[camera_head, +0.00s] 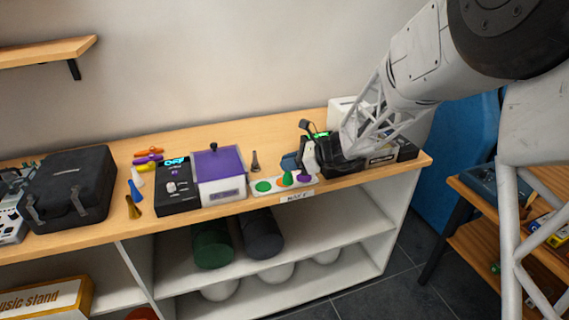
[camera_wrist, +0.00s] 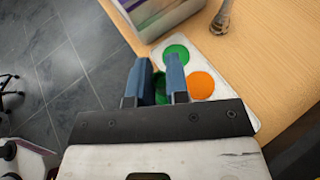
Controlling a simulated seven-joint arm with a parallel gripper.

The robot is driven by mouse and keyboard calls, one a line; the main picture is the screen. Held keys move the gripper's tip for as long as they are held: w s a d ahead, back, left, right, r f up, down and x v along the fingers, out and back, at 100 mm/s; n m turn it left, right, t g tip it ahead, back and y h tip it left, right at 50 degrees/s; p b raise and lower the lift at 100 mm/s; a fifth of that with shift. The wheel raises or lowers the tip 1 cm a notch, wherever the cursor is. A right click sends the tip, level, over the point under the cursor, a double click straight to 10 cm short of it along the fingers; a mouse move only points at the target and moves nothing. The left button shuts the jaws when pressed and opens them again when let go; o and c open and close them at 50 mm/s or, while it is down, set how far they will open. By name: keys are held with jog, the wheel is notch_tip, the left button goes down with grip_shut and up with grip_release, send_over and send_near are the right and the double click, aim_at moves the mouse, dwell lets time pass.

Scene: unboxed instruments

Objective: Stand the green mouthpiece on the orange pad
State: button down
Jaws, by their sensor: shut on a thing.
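My gripper (camera_head: 297,162) is above the white board (camera_head: 273,192) near the table's front edge. Its blue fingers, seen in the wrist view (camera_wrist: 159,76), are shut on the green mouthpiece (camera_wrist: 160,90), which they partly hide. In the head view the mouthpiece (camera_head: 288,177) looks upright and partly covers the orange pad (camera_head: 281,182). In the wrist view the orange pad (camera_wrist: 201,84) is bare, just right of the fingers. I cannot tell whether the mouthpiece touches the board. The board also bears a green pad (camera_head: 263,187) and a purple one (camera_head: 304,179).
A purple-topped box (camera_head: 219,174) stands left of the board, with a dark mouthpiece (camera_head: 255,162) behind. A black unit (camera_head: 177,186), loose coloured pieces (camera_head: 148,160) and a black case (camera_head: 70,185) lie farther left. Black equipment (camera_head: 343,162) crowds the right side.

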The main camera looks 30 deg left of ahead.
jog(key=shift+w+a+f, duration=0.15)
jog(key=shift+w+a, duration=0.75)
jog(key=shift+w, duration=0.25)
jog(key=shift+w+a+f, duration=0.1)
jog(key=shift+w+a, duration=0.75)
jog(key=shift+w, duration=0.3)
jog(key=shift+f, duration=1.75)
jog(key=shift+f, duration=0.1)
jog(key=c, duration=1.1)
grip_release()
jog(key=shift+d, duration=0.1)
jog(key=v, duration=1.2)
